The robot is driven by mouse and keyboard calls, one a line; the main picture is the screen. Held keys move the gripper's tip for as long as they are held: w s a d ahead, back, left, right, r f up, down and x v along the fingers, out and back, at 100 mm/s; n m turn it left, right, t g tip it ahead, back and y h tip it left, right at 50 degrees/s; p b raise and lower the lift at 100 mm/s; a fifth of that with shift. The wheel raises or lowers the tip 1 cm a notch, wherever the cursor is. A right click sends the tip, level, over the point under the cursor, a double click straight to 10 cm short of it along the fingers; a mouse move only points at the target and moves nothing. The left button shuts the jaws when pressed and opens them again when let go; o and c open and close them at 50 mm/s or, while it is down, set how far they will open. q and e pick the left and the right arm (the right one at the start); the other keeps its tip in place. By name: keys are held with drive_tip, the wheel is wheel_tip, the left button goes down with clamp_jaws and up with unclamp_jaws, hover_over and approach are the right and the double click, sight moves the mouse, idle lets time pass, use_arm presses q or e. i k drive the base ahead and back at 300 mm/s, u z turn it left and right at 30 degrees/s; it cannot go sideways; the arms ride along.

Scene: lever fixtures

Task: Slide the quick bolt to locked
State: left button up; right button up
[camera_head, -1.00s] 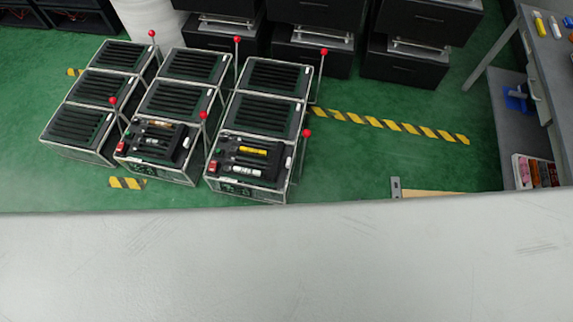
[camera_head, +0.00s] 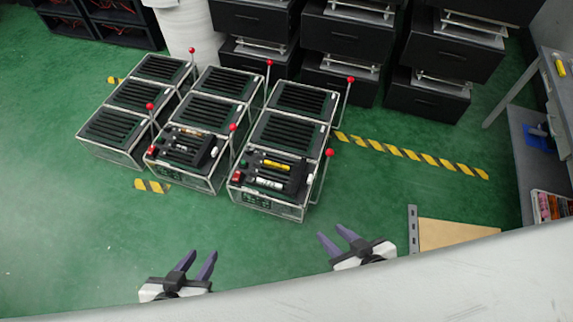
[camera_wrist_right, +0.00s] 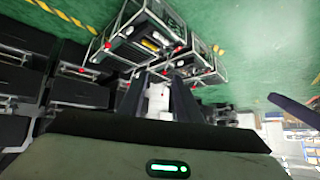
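I cannot make out a quick bolt in either view. Lever fixtures with red ball knobs stand on the green floor; the nearest right one (camera_head: 270,205) carries a red part and yellow and white cylinders. My left gripper (camera_head: 201,254) is open and empty at the lower left of the head view, apart from the fixtures. My right gripper (camera_head: 332,233) is open and empty, right of it, below the right fixture. In the right wrist view its two dark fingers (camera_wrist_right: 157,95) are spread, with fixtures beyond them.
A grey holed strip (camera_head: 413,232) and wooden panel (camera_head: 452,234) lie right of my right gripper. Black drawer units (camera_head: 428,97) stand at the back. A grey table (camera_head: 556,90) is at the right. Striped tape (camera_head: 410,154) marks the floor. Green floor between grippers and fixtures is clear.

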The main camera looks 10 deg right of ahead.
sight(300, 178)
drive_tip(key=u, duration=0.05)
drive_tip(key=i, duration=0.95)
drive_tip(key=z, duration=0.45)
